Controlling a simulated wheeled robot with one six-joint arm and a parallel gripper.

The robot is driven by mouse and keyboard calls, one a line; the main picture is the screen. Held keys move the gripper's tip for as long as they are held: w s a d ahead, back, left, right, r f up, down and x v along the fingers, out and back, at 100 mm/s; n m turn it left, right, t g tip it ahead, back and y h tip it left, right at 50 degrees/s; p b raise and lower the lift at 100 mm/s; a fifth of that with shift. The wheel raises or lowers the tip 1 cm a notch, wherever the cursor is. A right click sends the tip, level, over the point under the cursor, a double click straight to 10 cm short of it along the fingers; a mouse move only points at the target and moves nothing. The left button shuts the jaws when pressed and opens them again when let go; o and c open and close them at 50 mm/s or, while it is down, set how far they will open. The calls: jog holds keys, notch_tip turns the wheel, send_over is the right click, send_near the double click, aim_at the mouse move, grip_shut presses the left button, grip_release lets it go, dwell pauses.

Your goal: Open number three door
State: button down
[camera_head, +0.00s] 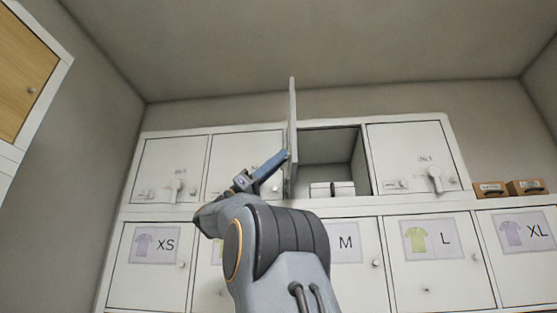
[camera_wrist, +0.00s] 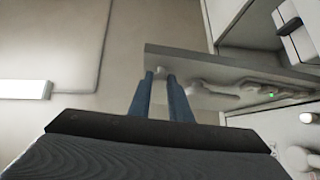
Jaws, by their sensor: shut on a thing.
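A white upper-row door (camera_head: 292,115), third from the left, stands swung out nearly edge-on to the head camera, hinged on its left side. Its number cannot be read. Its compartment (camera_head: 340,146) is uncovered and holds white boxes (camera_head: 332,189). My gripper (camera_head: 285,155) reaches the door from the left. A lever handle (camera_wrist: 212,89) and a small green light (camera_wrist: 272,95) show further along the panel.
Other upper doors, left (camera_head: 160,165) and right (camera_head: 408,150), are closed. Lower doors with shirt pictures, such as XS (camera_head: 150,270) and L (camera_head: 437,270), are closed. Brown boxes (camera_head: 490,189) sit at the right. My arm hides part of the lower row.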

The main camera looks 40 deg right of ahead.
jog(key=shift+r, duration=0.2)
jog(key=c, duration=1.6)
grip_release()
jog(key=shift+c, duration=0.2)
jog(key=shift+f, duration=0.1)
jog(key=b+v, duration=0.3)
jog(key=v, duration=0.5)
jog(key=shift+b, duration=0.35)
